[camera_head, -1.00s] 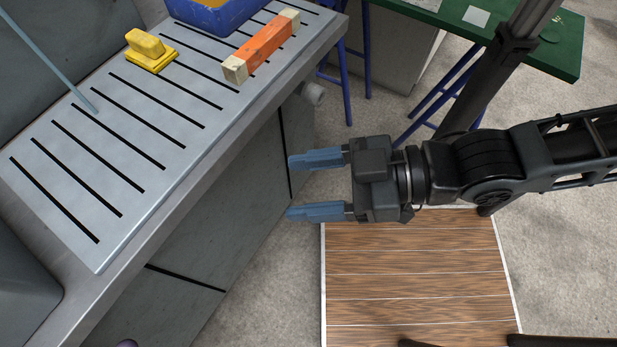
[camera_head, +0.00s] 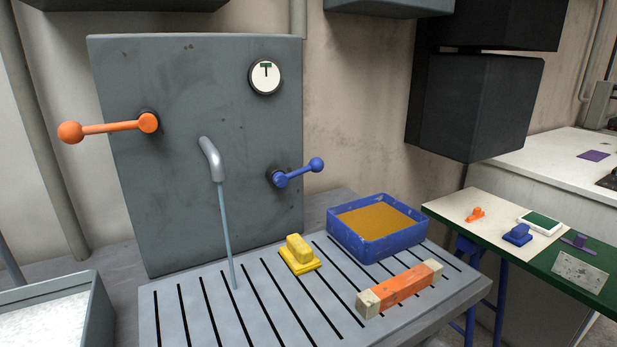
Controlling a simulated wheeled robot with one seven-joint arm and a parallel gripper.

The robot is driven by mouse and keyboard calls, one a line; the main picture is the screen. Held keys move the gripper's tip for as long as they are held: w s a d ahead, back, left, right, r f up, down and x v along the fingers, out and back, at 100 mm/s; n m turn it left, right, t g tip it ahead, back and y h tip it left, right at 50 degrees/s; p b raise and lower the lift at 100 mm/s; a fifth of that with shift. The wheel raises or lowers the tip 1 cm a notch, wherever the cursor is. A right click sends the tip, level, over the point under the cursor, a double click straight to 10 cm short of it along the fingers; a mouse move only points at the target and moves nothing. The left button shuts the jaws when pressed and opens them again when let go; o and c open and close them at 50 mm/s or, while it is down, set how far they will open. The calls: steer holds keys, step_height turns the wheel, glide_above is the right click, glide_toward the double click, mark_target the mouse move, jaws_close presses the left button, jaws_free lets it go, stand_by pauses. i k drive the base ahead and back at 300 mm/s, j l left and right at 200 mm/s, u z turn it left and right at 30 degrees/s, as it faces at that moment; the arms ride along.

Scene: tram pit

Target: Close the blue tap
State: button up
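The blue tap (camera_head: 296,173) is a lever with a round ball end on the right side of a grey upright panel (camera_head: 200,90). Its lever points right and slightly up from its hub. Left of it, a bent grey spout (camera_head: 210,158) sticks out of the panel. A thin pale-blue stream (camera_head: 227,240) runs from the spout down to the slotted grate (camera_head: 205,300). An orange lever (camera_head: 108,127) with a ball end points left on the panel's left side. My gripper is not in view now.
On the grate stand a yellow block with a handle (camera_head: 299,254), a blue tub (camera_head: 375,228) with brownish contents and an orange bar with pale ends (camera_head: 399,289). A round gauge (camera_head: 265,77) is on the panel. A green table (camera_head: 540,262) with small items stands right. Dark boxes (camera_head: 472,105) hang above.

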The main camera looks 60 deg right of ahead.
mark_target(315, 165)
steer(key=k+j, duration=0.1)
steer(key=j, duration=0.75)
steer(key=k+j, duration=0.15)
steer(key=j, duration=0.25)
